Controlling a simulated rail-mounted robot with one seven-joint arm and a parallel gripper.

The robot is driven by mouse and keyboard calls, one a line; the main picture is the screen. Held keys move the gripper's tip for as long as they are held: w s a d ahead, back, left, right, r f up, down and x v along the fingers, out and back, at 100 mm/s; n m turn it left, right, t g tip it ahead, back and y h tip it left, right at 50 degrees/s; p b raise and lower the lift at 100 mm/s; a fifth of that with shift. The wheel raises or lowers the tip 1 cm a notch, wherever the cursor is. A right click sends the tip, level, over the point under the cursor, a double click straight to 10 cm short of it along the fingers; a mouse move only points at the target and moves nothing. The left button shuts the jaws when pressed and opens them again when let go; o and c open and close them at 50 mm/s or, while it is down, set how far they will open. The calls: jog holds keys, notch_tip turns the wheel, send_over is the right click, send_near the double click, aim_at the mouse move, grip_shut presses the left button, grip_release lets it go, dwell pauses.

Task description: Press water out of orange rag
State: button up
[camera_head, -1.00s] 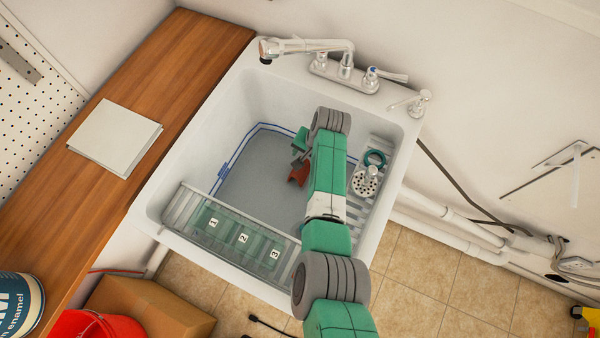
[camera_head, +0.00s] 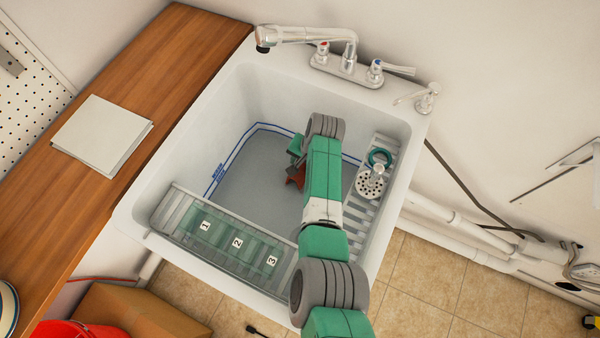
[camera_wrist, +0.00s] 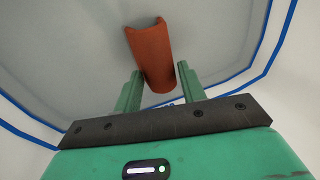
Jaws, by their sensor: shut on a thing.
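The orange rag (camera_head: 297,178) is low inside the white sink (camera_head: 160,150). It is partly hidden by my green arm in the head view. In the wrist view the rag (camera_wrist: 150,52) looks like a curled, trough-shaped strip that sticks out beyond the fingers. My gripper (camera_wrist: 161,80) is shut on the rag's near end, with one green finger on each side. Below it lies a grey floor area edged by a blue line. I cannot tell whether the rag touches the floor or whether water drips from it.
A clear rack with compartments numbered 1, 2 and 3 (camera_head: 222,238) spans the sink's front side. A ribbed ledge at the right holds a drain strainer (camera_head: 370,182) and a green ring (camera_head: 380,157). The faucet (camera_head: 345,58) stands at the back. A wooden counter (camera_head: 165,75) runs along the left.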

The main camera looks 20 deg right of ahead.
jog(key=shift+r, duration=0.1)
jog(key=shift+p+v, duration=1.1)
jog(key=shift+p, duration=0.15)
jog(key=shift+c, duration=1.2)
notch_tip(320, 180, up, 6)
jog(key=p, duration=0.5)
jog(key=shift+w+a, duration=0.15)
jog(key=shift+f, duration=0.2)
